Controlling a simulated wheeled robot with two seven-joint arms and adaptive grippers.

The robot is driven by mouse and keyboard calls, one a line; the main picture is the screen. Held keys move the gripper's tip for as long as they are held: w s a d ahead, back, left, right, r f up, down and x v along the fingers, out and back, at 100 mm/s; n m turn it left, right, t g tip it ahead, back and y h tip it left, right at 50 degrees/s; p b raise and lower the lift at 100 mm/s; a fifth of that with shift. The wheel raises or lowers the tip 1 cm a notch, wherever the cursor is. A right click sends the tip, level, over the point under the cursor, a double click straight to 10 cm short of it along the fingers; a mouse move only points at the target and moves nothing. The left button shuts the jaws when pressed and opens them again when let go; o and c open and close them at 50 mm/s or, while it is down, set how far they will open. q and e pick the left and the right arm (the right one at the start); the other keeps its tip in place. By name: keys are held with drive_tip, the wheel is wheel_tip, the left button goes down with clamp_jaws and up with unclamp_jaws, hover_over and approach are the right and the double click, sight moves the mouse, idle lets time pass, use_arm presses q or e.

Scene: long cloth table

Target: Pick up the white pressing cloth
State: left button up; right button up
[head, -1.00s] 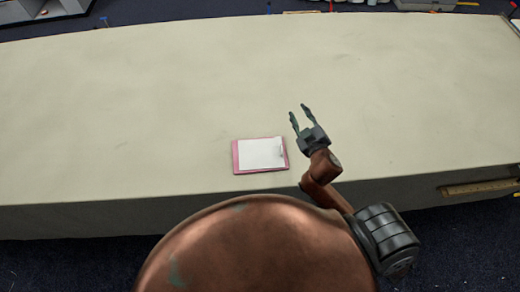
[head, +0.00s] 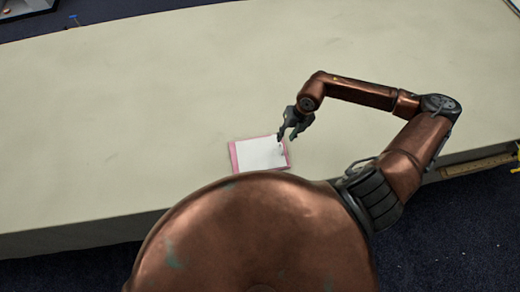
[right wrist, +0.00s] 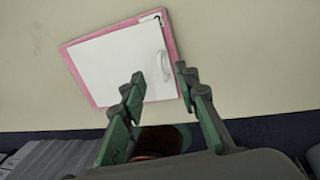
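The white pressing cloth (head: 258,154) lies flat on a pink board (head: 234,159) near the table's front edge. In the right wrist view the cloth (right wrist: 115,65) shows a raised curled bit (right wrist: 164,65) at its right side, and the pink board (right wrist: 90,38) shows around it. My right gripper (head: 287,136) is over the cloth's upper right corner, pointing down. In the right wrist view its two fingers (right wrist: 158,76) are apart with nothing between them, near that raised bit. I cannot tell whether they touch the cloth. My left gripper is not in view.
The long pale cloth-covered table (head: 150,100) is clear around the board. A grey tray or box (head: 20,8) stands beyond the table at the far left. A wooden ruler-like strip (head: 480,165) is at the front edge on the right.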

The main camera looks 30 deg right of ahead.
drive_tip(key=p+x, duration=0.2)
drive_tip(key=x, duration=0.4)
drive_tip(key=shift+f, duration=0.4)
drive_tip(key=shift+a+f, duration=0.1)
drive_tip(key=shift+f, duration=0.3)
clamp_jaws()
